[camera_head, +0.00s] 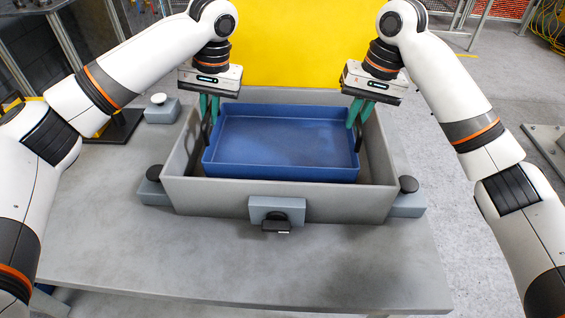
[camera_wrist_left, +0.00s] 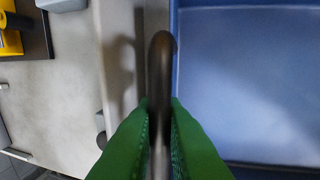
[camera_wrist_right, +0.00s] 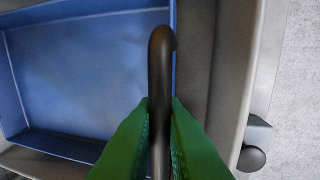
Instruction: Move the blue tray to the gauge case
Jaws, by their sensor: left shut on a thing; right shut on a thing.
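The blue tray (camera_head: 280,145) is empty and sits inside the grey open box (camera_head: 280,196), which is the only case I see; I cannot tell if it is the gauge case. My left gripper (camera_head: 208,112) is shut on the dark handle (camera_wrist_left: 160,70) at the tray's left side. My right gripper (camera_head: 358,116) is shut on the dark handle (camera_wrist_right: 159,70) at its right side. The blue tray also shows in the left wrist view (camera_wrist_left: 250,80) and the right wrist view (camera_wrist_right: 80,75). I cannot tell whether the tray touches the box floor.
The grey box stands on a grey table (camera_head: 270,262). Grey blocks with knobs surround it, one at the front (camera_head: 277,210) and one at the right (camera_head: 407,202). A yellow panel (camera_head: 290,45) rises behind. The table's front is clear.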

